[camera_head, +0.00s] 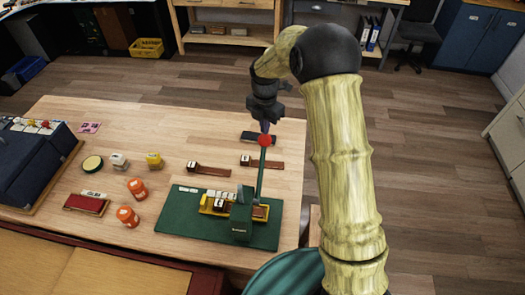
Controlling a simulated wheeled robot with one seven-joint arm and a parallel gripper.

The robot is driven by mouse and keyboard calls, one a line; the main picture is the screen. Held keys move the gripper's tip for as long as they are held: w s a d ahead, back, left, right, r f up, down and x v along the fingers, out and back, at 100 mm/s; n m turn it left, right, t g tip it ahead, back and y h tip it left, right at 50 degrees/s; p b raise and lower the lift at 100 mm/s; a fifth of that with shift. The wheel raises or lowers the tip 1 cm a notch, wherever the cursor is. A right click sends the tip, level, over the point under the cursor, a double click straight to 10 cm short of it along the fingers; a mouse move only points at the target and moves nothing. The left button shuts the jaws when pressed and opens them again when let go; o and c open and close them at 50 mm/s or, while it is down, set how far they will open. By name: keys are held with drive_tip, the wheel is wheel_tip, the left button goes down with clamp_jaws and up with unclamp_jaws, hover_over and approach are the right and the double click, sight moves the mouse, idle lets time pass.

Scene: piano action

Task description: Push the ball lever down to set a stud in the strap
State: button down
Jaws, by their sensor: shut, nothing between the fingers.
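The ball lever has a red ball (265,141) at the top of a green rod (261,172). The rod stands nearly upright from the green press (242,213), which sits on a green base plate (265,235). My gripper (265,127) is shut and empty, pointing down directly at the red ball. It looks touching or very close; I cannot tell which. A brown piece, perhaps the strap, (259,211) shows at the press beside a yellow holder (211,207). The stud is too small to make out.
Two brown strips with white tags, one at the left (212,171) and one at the right (267,164), lie behind the press. Orange jars (128,216) and small blocks stand to the left. A dark blue case (38,167) fills the table's left end.

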drive_tip(key=shift+f+b, duration=0.65)
drive_tip(key=shift+f, duration=0.9)
drive_tip(key=shift+w+d+f, duration=0.1)
drive_tip(key=shift+w+f, duration=0.4)
drive_tip(key=shift+f, duration=0.35)
drive_tip(key=shift+w+d+f+b, duration=0.1)
drive_tip(key=shift+w+f+b, duration=0.15)
drive_tip(key=shift+f, duration=0.2)
drive_tip(key=shift+w+f+b, duration=0.15)
drive_tip(key=shift+f+b, duration=0.1)
drive_tip(key=shift+f, duration=0.2)
